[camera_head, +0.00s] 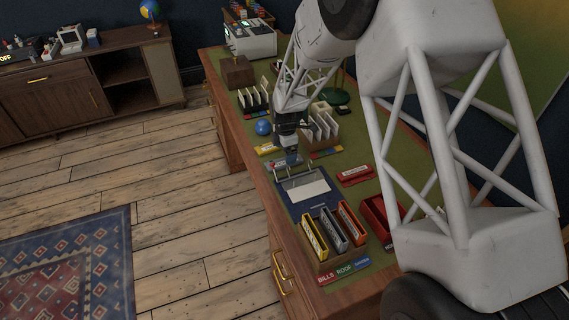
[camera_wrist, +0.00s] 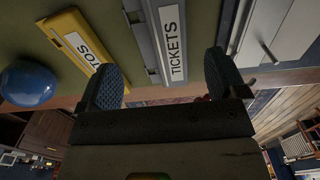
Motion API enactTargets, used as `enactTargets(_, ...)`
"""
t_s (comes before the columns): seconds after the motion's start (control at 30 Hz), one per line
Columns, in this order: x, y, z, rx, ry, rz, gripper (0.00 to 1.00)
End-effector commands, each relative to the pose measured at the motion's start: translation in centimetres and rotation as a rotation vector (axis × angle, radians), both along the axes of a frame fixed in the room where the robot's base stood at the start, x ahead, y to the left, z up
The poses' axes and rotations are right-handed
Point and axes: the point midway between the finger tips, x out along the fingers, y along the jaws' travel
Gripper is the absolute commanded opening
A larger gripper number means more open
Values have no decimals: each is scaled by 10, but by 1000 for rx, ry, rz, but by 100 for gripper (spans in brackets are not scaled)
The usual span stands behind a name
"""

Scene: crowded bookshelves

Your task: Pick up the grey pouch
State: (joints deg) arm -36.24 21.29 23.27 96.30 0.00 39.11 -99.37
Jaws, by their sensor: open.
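The grey pouch (camera_wrist: 160,32) carries a white label reading TICKETS in the wrist view. It lies on the green desk top near the desk's front edge. In the head view the grey pouch (camera_head: 288,161) shows only partly, under my gripper (camera_head: 286,158). In the wrist view my gripper (camera_wrist: 163,78) is open, with one dark ridged finger on each side of the pouch's labelled end. The fingers look apart from the pouch; the exact height gap cannot be told.
A yellow pouch (camera_wrist: 80,42) and a blue ball (camera_wrist: 28,83) lie left of the grey pouch. A blue tray (camera_head: 304,200) with a white card is close by. File boxes (camera_head: 328,238), a red pouch (camera_head: 355,175) and upright card holders (camera_head: 322,130) crowd the desk.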

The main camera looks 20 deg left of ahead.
Motion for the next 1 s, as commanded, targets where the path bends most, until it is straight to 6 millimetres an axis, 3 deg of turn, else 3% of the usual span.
enactTargets(0.33,-2,0,-35,-1,1,0,90)
enactTargets(1.0,-2,0,-38,0,0,0,90)
